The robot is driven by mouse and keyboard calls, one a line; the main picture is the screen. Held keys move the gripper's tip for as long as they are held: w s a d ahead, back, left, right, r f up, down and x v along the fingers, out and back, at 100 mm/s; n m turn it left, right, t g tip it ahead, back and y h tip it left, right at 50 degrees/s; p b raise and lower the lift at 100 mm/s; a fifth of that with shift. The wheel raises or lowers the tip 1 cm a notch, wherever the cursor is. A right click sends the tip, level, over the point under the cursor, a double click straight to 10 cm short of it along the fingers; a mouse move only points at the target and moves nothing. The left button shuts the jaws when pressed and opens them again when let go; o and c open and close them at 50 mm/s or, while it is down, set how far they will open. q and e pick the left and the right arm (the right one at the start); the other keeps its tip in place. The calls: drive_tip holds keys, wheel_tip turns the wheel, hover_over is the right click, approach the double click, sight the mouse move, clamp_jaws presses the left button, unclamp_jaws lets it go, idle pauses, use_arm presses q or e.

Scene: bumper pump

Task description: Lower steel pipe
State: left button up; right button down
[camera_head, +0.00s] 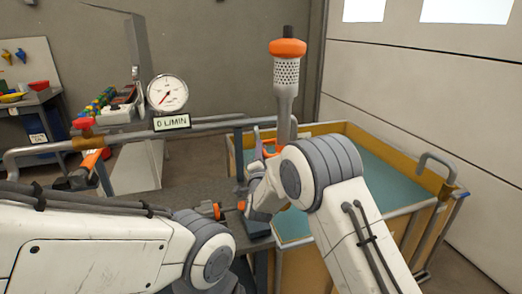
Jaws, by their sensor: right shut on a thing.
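A round gauge (167,93) stands above a display (172,123) reading 0 L/MIN. A bent pipe (437,158) rises at the tank's right side. A side bench (35,105) stands far left.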

drive_tip(key=w+d+m+g+h+b, duration=0.1)
drive_tip(key=w+d+m+b, duration=0.1)
drive_tip(key=d, duration=0.6)
drive_tip(key=r+m+b, duration=0.1)
drive_tip(key=m, duration=0.1)
drive_tip(key=shift+w+d+m+g, duration=0.2)
drive_tip(key=shift+w+m+g, duration=0.1)
drive_tip(key=shift+w+m, duration=0.1)
